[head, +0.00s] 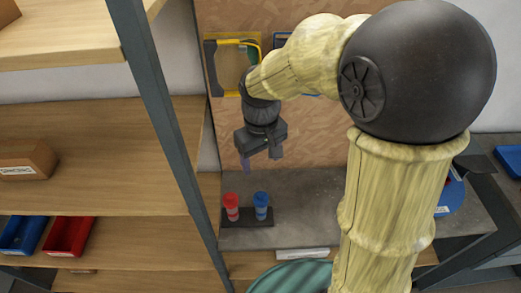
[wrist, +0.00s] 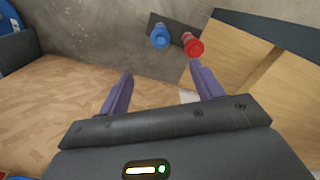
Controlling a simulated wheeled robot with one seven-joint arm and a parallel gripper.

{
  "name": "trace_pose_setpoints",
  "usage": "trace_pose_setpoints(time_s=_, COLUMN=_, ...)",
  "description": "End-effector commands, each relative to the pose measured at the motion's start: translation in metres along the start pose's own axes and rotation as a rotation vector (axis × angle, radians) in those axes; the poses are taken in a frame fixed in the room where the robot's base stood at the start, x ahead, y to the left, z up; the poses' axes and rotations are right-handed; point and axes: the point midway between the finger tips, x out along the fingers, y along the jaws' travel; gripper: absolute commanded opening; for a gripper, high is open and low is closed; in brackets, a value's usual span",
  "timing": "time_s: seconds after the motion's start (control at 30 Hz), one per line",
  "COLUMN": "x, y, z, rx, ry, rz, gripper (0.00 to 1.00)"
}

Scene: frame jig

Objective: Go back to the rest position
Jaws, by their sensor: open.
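My gripper (head: 260,163) is raised in front of the wooden back board, above and behind the two small coloured items in the head view. In the wrist view its two purple fingers (wrist: 160,95) are spread apart with nothing between them. A red-topped piece (head: 231,206) and a blue-topped piece (head: 261,205) stand upright side by side on a dark base (head: 247,224) on the grey worktop. The red piece (wrist: 193,46) and blue piece (wrist: 160,36) also show beyond the fingertips in the wrist view, apart from them.
A wooden shelf rack (head: 90,150) with a grey upright stands at the left, holding a cardboard box (head: 26,160), a blue bin (head: 22,234) and a red bin (head: 69,236). A yellow frame (head: 232,44) hangs on the back board (head: 310,130). The grey worktop (head: 305,200) has bare room right of the pieces.

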Motion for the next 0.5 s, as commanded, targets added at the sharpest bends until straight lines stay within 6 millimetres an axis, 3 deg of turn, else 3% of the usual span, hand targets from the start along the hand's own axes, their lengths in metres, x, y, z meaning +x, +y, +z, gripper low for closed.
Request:
trace_pose_setpoints(time_s=0.27, x=0.002, y=0.004, z=0.004, rx=0.018, ry=0.008, rz=0.001, gripper=0.66)
trace_pose_setpoints(time_s=0.37, x=0.009, y=0.017, z=0.016, rx=0.079, ry=0.031, rz=0.005, gripper=0.66)
trace_pose_setpoints(time_s=0.5, x=0.024, y=0.045, z=0.050, rx=0.235, ry=0.102, rz=0.019, gripper=0.66)
